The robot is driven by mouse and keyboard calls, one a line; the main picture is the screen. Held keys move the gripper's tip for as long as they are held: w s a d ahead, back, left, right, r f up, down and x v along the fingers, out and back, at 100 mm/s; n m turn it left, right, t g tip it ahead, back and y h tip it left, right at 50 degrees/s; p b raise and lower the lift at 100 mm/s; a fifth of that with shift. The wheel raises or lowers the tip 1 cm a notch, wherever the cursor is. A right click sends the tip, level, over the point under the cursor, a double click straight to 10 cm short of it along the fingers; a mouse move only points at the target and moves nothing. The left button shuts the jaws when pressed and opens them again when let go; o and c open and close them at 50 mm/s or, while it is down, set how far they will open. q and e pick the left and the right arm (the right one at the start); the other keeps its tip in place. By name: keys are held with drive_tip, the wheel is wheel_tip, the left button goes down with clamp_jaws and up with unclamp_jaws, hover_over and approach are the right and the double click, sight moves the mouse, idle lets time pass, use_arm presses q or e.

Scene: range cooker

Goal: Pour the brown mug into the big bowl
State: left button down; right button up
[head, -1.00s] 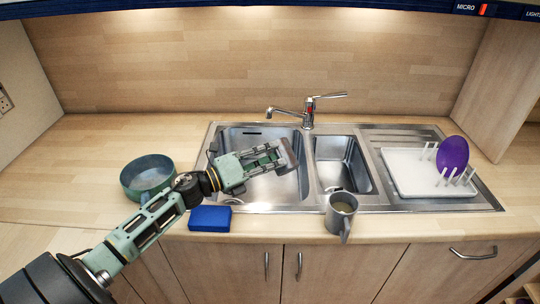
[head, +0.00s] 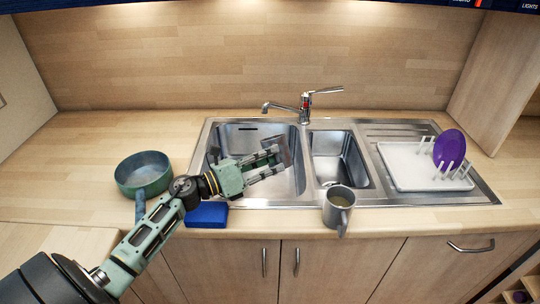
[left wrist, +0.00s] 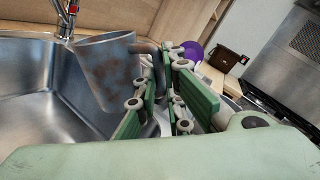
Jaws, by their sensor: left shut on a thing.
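My left gripper (head: 272,163) is over the large left sink bowl (head: 228,140), shut on a mug. In the left wrist view the mug (left wrist: 108,80) is grey with brown patches, and its handle side is at the gripper fingers (left wrist: 160,85). In the head view the mug (head: 282,150) is a small dark shape at the fingertips, above the right part of the bowl. Its inside is hidden, and I cannot tell its exact tilt. The bowl also shows in the left wrist view (left wrist: 25,90). My right gripper is in neither view.
A grey mug (head: 338,211) with pale liquid stands at the counter's front edge. A teal pan (head: 143,172) and a blue sponge (head: 208,215) are left. The tap (head: 305,105) is behind, the smaller basin (head: 338,157) right, then a white rack (head: 408,165) with a purple plate (head: 449,148).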

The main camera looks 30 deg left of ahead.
use_arm(q)
drive_tip(key=m, duration=0.2)
drive_tip(key=f+m+b, duration=0.1)
drive_tip(key=m, duration=0.1)
drive_tip(key=m+b, duration=0.1)
drive_tip(key=m, duration=0.1)
drive_tip(key=shift+w+a+f+m, duration=0.2)
drive_tip(key=shift+w+a+m, duration=0.1)
drive_tip(key=shift+a, duration=0.1)
drive_tip(key=shift+r, duration=0.15)
idle(0.7)
